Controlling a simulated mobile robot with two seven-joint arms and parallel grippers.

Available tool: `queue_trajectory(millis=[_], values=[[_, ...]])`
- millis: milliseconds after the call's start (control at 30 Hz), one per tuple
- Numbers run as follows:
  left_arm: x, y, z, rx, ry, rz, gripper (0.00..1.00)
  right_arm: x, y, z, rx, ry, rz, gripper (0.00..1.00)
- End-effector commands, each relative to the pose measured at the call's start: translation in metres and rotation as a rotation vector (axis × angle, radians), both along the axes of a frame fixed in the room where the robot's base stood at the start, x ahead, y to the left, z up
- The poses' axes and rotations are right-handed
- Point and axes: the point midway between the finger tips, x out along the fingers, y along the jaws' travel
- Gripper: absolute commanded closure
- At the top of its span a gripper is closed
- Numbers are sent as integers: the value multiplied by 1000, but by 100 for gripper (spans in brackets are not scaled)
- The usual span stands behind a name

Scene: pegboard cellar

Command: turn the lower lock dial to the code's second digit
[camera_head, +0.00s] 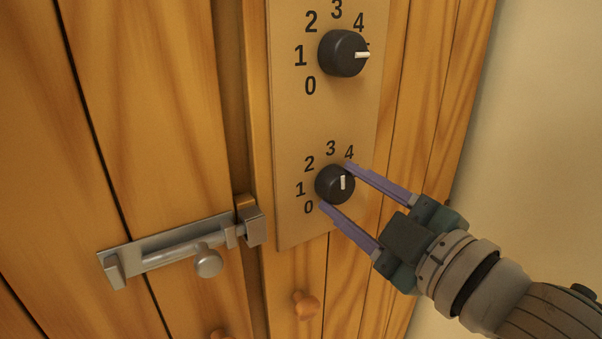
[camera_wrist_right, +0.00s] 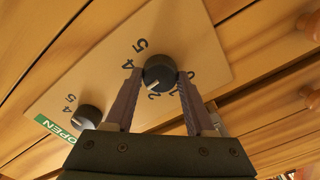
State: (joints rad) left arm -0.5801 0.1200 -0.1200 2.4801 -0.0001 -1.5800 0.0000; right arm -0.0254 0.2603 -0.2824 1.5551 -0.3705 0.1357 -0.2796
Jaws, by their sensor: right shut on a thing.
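The lower lock dial (camera_head: 334,184) is a round black knob with a white pointer mark, on a tan plate with digits around it. My right gripper (camera_head: 335,186) is shut on this knob, one purple finger at its upper right and one at its lower left. In the right wrist view the knob (camera_wrist_right: 160,70) sits between the fingertips. The 5 is hidden in the head view. My left gripper is out of view.
The upper dial (camera_head: 343,53) has its mark pointing right. A green OPEN label (camera_wrist_right: 59,128) is at the plate's end. A metal sliding bolt (camera_head: 180,248) lies left of the plate, and a wooden knob (camera_head: 305,305) is below. Plain wall (camera_head: 540,130) is at right.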

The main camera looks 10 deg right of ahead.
Motion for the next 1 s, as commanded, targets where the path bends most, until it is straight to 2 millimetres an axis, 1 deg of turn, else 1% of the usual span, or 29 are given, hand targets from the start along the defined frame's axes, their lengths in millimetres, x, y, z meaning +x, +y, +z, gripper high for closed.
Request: queue_trajectory(millis=[300,767,800,1000], values=[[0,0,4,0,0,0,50,0,0,1,89,30,1,100],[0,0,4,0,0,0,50,0,0,1,99,34,1,100],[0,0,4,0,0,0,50,0,0,1,99,34,1,43],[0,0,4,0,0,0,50,0,0,0,99,35,2,21]])
